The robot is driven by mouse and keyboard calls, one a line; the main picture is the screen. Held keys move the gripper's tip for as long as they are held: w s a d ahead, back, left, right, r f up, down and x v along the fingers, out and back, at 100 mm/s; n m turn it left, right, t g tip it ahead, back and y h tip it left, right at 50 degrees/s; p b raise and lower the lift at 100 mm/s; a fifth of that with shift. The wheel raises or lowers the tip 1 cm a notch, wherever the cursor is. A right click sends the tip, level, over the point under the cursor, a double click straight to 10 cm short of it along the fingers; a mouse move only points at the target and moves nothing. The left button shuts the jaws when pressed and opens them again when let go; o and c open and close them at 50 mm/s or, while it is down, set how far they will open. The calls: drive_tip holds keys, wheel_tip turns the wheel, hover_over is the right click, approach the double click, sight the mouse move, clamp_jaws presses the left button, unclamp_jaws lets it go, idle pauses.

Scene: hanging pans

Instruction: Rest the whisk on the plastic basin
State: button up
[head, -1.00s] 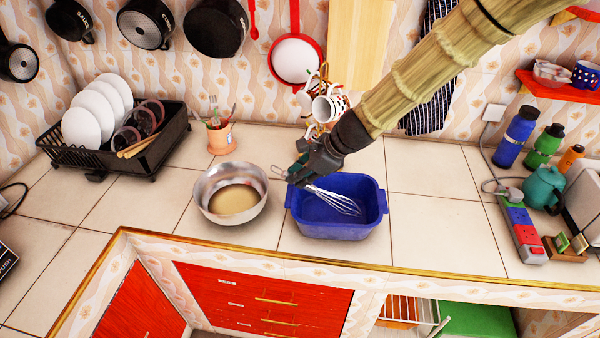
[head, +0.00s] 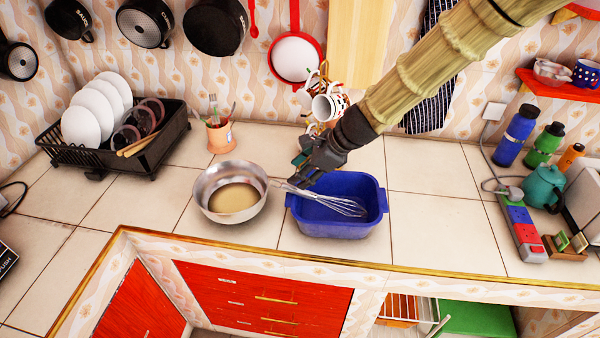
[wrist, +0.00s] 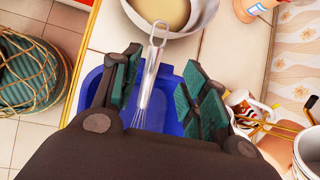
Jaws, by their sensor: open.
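The whisk (head: 342,205) lies slanted over the blue plastic basin (head: 372,225), wires inside it and metal handle across its left rim, pointing towards the metal bowl. My gripper (head: 303,180) is just above the basin's back left corner. In the wrist view my gripper (wrist: 162,62) is open, with the whisk handle (wrist: 150,75) lying between its parted green-padded fingers, apart from both. The basin (wrist: 93,80) shows below them. Whether the wires touch the basin floor is hard to tell.
A metal bowl (head: 210,200) with tan contents stands close left of the basin. Hanging mugs (head: 328,105) are just behind my gripper. A utensil pot (head: 219,135) and dish rack (head: 150,150) stand further left. The counter right of the basin is clear.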

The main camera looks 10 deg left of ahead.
drive_tip(key=v, duration=1)
drive_tip(key=shift+d+r, duration=0.25)
drive_tip(key=shift+r, duration=0.05)
